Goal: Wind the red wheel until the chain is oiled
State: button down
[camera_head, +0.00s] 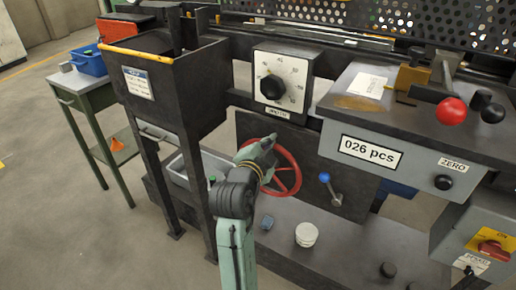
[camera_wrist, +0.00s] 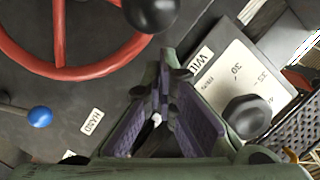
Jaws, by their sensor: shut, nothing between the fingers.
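The red wheel (camera_head: 296,178) is mounted on the dark front panel of the machine, partly hidden behind my arm and gripper. In the wrist view the red wheel (camera_wrist: 75,70) fills the upper left, with its rim and spokes showing. A dark round knob (camera_wrist: 152,12) appears at its rim at the top edge. My gripper (camera_head: 268,143) is in front of the wheel's upper left part. In the wrist view my gripper (camera_wrist: 166,75) has its fingers together and empty, below and right of the knob and apart from it. I cannot make out the chain.
A blue-ball lever (camera_head: 325,178) sits right of the wheel. A white dial plate (camera_head: 296,68) with a black knob (camera_head: 272,88) is above. A counter box (camera_head: 400,160) reads "026 pcs". A white tub (camera_head: 306,235) stands on the lower shelf. Open floor lies left.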

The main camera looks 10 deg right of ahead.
jog(key=shift+w+a+f, duration=0.45)
jog(key=shift+a+f, duration=0.25)
jog(key=shift+f, duration=0.05)
jog(key=shift+w+a+f, duration=0.45)
jog(key=shift+a+f, duration=0.2)
jog(key=shift+f, duration=0.1)
jog(key=shift+w, duration=0.1)
jog(key=shift+w+a+r+n+g+p, duration=0.1)
jog(key=shift+w+a+n+g+p, duration=0.05)
jog(key=shift+a+n+p, duration=0.3)
jog(key=shift+w+a+n+g+p, duration=0.1)
jog(key=shift+w+n+g+p, duration=0.1)
jog(key=shift+n, duration=0.35)
jog(key=w+a+f+n+g+h, duration=0.1)
jog(key=w+a+f+n, duration=0.2)
jog(key=a+n, duration=0.1)
jog(key=shift+w+a+f+n, duration=0.25)
jog(key=shift+a+n, duration=0.05)
jog(key=shift+a, duration=0.15)
